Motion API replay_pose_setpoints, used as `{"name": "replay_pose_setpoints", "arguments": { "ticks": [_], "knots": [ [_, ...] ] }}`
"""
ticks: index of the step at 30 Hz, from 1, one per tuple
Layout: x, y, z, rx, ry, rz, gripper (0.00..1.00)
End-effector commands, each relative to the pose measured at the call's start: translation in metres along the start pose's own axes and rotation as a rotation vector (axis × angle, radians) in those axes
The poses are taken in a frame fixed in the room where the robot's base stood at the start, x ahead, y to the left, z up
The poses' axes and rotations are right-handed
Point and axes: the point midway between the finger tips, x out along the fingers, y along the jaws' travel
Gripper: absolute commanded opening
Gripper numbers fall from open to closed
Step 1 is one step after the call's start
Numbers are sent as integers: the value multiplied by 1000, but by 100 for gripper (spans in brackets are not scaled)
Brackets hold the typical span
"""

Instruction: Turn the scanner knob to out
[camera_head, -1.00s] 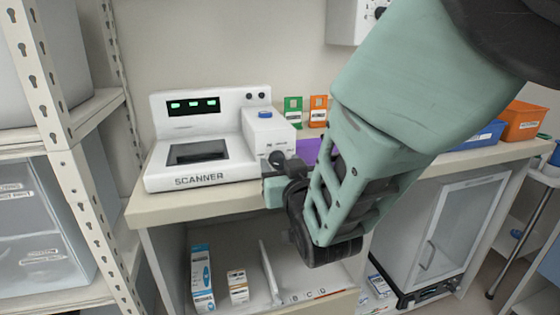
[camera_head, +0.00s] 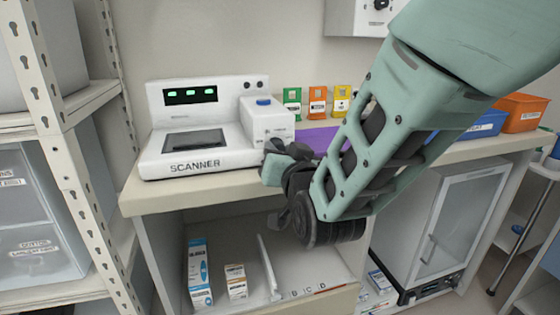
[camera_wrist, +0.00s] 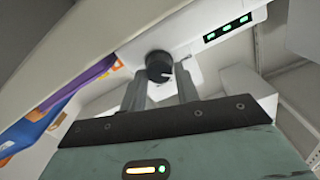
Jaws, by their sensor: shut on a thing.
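The white scanner (camera_head: 195,158) stands on the counter, with a lit green display on its back panel and a raised block with a blue button at its right. My gripper (camera_head: 274,160) is at the front of that block in the head view, covering most of the knob area. In the wrist view, the dark round knob (camera_wrist: 158,66) sits between the two fingertips of my gripper (camera_wrist: 160,84), which is shut on it. A pale mark shows on the knob's lower right. The OUT label cannot be read.
Orange, green and yellow packs (camera_head: 317,102) stand behind a purple item (camera_head: 318,140) on the counter (camera_head: 160,200). Blue and orange bins (camera_head: 520,117) are at the right. Boxes (camera_head: 199,272) sit on the shelf below. A metal rack (camera_head: 75,160) is at the left.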

Motion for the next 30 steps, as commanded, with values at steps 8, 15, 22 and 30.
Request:
{"name": "replay_pose_setpoints", "arguments": {
  "ticks": [8,15,22,30],
  "knots": [
    [0,4,5,268,5,1,8],
    [0,5,6,496,3,0,8],
    [0,5,7,714,2,-1,8],
    [0,5,8,970,3,-2,8]
  ]
}}
